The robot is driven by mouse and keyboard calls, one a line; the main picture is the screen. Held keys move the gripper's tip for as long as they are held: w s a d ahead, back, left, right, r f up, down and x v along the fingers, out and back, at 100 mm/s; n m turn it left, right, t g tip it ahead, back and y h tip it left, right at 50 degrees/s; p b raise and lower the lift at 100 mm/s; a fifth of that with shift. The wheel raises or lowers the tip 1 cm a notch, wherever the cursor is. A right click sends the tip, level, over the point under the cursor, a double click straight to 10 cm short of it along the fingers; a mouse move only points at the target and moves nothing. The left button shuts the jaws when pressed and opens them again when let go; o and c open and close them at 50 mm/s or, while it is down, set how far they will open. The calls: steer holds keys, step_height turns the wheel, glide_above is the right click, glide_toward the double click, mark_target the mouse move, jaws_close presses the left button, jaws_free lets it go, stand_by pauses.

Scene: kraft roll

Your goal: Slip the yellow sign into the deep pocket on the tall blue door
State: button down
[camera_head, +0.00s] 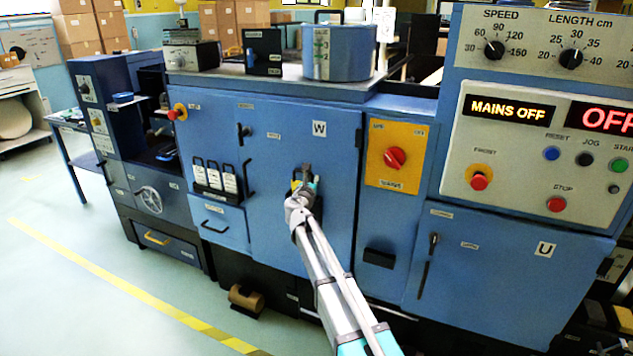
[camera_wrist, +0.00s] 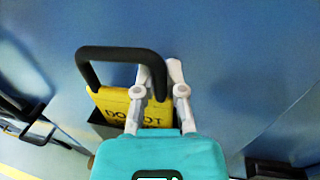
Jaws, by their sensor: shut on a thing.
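The yellow sign (camera_wrist: 112,101) has dark lettering, partly covered, and a thick black loop (camera_wrist: 88,64) on top. My gripper (camera_wrist: 160,68) is shut on the sign close to the blue door (camera_wrist: 225,50). A dark grey pocket (camera_wrist: 103,126) on the door shows around the sign's lower left edge; I cannot tell how deep the sign sits in it. In the head view my gripper (camera_head: 304,172) is in front of the tall door marked W (camera_head: 335,150). Only a sliver of the yellow sign (camera_head: 295,185) shows there, and my gripper hides most of the pocket.
Left of the door, a rack (camera_head: 216,190) holds several white-tagged black padlocks above a drawer (camera_head: 218,226). A yellow panel with a red rotary switch (camera_head: 395,158) is to the right. A brown roll (camera_head: 246,299) lies on the floor below.

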steer(key=shift+f+b, duration=0.95)
steer(key=shift+f, duration=0.25)
steer(key=shift+f+b, duration=0.5)
steer(key=shift+b, duration=0.05)
steer(key=c, duration=0.6)
jaws_free()
steer(key=shift+c, duration=0.2)
steer(key=s+a, duration=0.1)
steer(key=s, duration=0.7)
steer(key=shift+a, duration=0.1)
stand_by(0.6)
